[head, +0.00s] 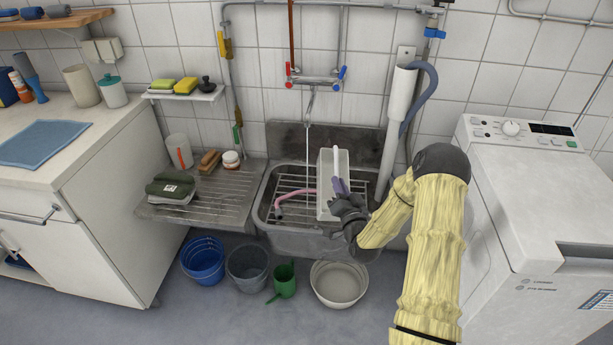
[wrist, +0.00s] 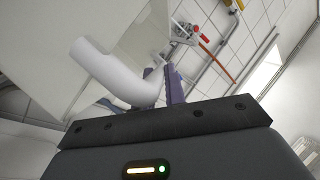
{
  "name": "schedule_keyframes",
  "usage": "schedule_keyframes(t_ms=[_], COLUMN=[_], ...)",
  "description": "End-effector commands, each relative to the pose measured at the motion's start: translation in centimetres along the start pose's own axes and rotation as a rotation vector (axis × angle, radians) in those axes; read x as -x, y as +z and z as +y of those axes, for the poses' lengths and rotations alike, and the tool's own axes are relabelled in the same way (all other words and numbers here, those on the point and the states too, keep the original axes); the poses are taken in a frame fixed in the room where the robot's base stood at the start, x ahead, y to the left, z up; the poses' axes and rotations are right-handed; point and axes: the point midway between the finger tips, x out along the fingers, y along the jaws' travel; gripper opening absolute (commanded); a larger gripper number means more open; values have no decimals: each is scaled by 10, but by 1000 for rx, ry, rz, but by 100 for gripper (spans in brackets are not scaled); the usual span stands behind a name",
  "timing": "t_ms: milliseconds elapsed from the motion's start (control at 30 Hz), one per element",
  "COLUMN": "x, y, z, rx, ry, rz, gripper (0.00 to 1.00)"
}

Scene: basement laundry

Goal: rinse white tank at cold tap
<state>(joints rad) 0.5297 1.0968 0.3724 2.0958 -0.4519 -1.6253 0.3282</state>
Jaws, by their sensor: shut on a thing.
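The white tank (head: 325,196) is a narrow, light box held over the right half of the metal sink (head: 262,205). My gripper (head: 341,187) is shut on the tank's curved white handle, which shows large between the purple fingers (wrist: 165,88) in the wrist view. The tank's pale body (wrist: 45,45) fills the upper left there. The wall tap (head: 313,80) has a red handle at left and a blue handle (head: 342,73) at right. A thin pale stream (head: 308,150) hangs from its spout, left of the tank in the picture. I cannot tell whether it touches the tank.
A white standpipe (head: 398,115) with a grey hose stands right of the sink. The drainboard (head: 215,200) holds folded cloth (head: 171,187). Buckets (head: 203,262) and a basin (head: 338,284) stand below. A washing machine (head: 535,190) is at right.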

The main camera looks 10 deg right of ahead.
Motion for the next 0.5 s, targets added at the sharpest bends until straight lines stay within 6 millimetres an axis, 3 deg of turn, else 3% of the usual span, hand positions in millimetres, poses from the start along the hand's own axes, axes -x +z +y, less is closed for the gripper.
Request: schedule_keyframes(t_ms=[500], x=[18], y=[-36], z=[-1], rx=[0], ry=[-2], rz=[3], gripper=[0])
